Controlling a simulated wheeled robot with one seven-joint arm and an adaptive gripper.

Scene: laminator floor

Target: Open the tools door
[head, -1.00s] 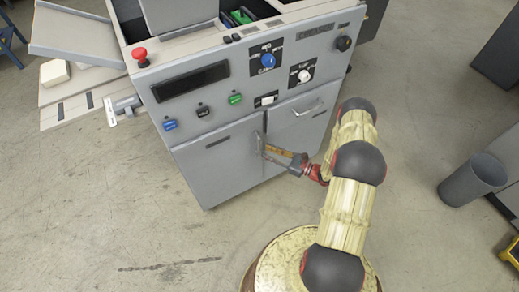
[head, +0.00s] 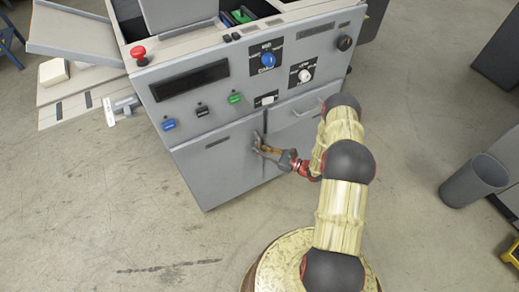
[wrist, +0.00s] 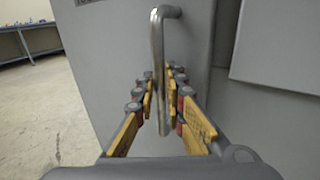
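The grey laminator cabinet has two lower doors. The left door (head: 217,160) is shut, with a small unreadable label near its top. Its upright metal bar handle (wrist: 158,50) is near the door's right edge. My gripper (head: 264,147) is at this handle. In the wrist view my gripper (wrist: 163,92) has its yellow-padded fingers on both sides of the bar, apart, with gaps showing beside it. The bar's lower end is between the fingers. The right door (head: 293,128) is also shut and has its own bar handle (head: 305,109).
The control panel above the doors carries a red emergency button (head: 138,53), a blue knob (head: 267,60) and coloured buttons. A dark bin (head: 473,181) stands on the floor at the right. The floor in front of the left door is clear. A table (wrist: 25,32) shows far left.

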